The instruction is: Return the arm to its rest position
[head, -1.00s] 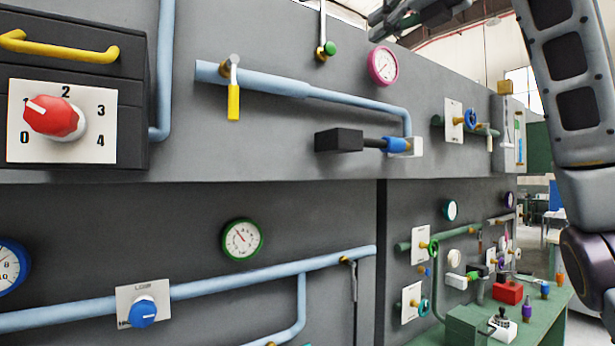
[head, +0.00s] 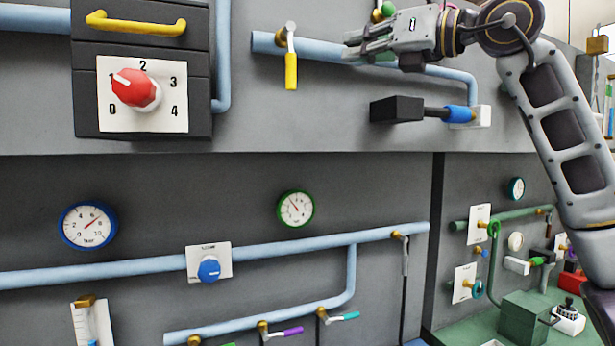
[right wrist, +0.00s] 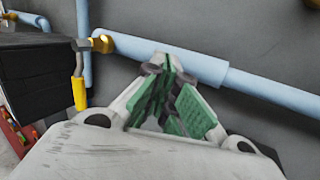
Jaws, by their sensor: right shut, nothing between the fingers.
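My right gripper (head: 368,45) reaches in from the right at the top of the head view, its fingers pointing left. It is in front of the upper light-blue pipe (head: 440,70), to the right of the yellow-handled valve (head: 291,68). In the right wrist view the green-padded fingers (right wrist: 168,92) meet at their tips with nothing between them. The valve's yellow handle (right wrist: 79,93) hangs down to the left there, clear of the fingers. My left gripper is in neither view.
A red selector knob (head: 137,89) points near 1 on the black box at left. A black block handle (head: 397,109) sticks out below my right gripper. Lower down are a blue knob (head: 209,269), gauges and small valves. A green bench (head: 470,335) stands at lower right.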

